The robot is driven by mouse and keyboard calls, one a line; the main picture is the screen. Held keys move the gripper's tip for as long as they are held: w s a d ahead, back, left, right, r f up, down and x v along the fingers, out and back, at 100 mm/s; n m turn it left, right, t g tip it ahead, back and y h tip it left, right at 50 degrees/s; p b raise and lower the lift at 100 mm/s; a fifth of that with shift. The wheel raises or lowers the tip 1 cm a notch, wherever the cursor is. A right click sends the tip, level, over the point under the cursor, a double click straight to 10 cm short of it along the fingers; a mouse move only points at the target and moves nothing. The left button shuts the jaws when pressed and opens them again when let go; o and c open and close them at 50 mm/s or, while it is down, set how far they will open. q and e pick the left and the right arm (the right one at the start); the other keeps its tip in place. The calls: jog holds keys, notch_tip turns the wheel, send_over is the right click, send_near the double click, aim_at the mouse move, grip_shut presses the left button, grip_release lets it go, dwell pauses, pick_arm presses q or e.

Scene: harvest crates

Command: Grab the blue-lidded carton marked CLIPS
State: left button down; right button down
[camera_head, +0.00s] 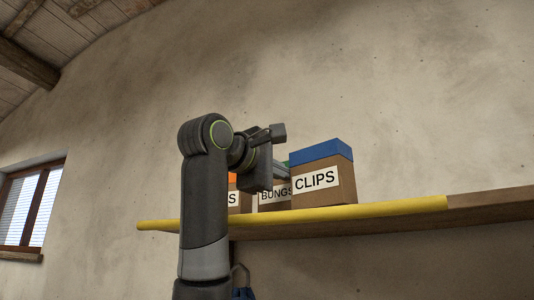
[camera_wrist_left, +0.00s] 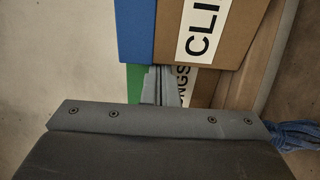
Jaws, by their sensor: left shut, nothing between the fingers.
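The CLIPS carton (camera_head: 322,172) is a brown box with a blue lid and a white label, upright on the shelf. In the left wrist view the CLIPS carton (camera_wrist_left: 240,30) fills the upper middle, turned sideways. My left gripper (camera_head: 281,169) is shut and empty, just left of the carton at about the height of its lid's lower edge. In the left wrist view its closed fingertips (camera_wrist_left: 158,84) end right beside the carton's side; I cannot tell whether they touch. My right gripper is not in view.
The green-lidded BUNGS carton (camera_head: 275,196) stands left of the CLIPS carton, partly hidden by my gripper. Further left is an orange-lidded carton (camera_head: 232,199). The shelf (camera_head: 400,211) has a yellow front edge and is bare to the right. A blue item (camera_head: 241,292) hangs below.

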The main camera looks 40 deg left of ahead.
aim_at(322, 175)
pick_arm(q)
jog(key=shift+w+r, duration=0.1)
jog(key=shift+w, duration=0.35)
jog(key=shift+s, duration=0.15)
jog(key=shift+d, duration=0.1)
jog(key=shift+d+f+b, duration=0.2)
jog(key=shift+d+b, duration=0.25)
jog(key=shift+d, duration=0.05)
jog(key=shift+s+d, duration=0.2)
jog(key=shift+d, duration=0.1)
jog(key=shift+s+d+r, duration=0.1)
jog(key=shift+d+r, duration=0.15)
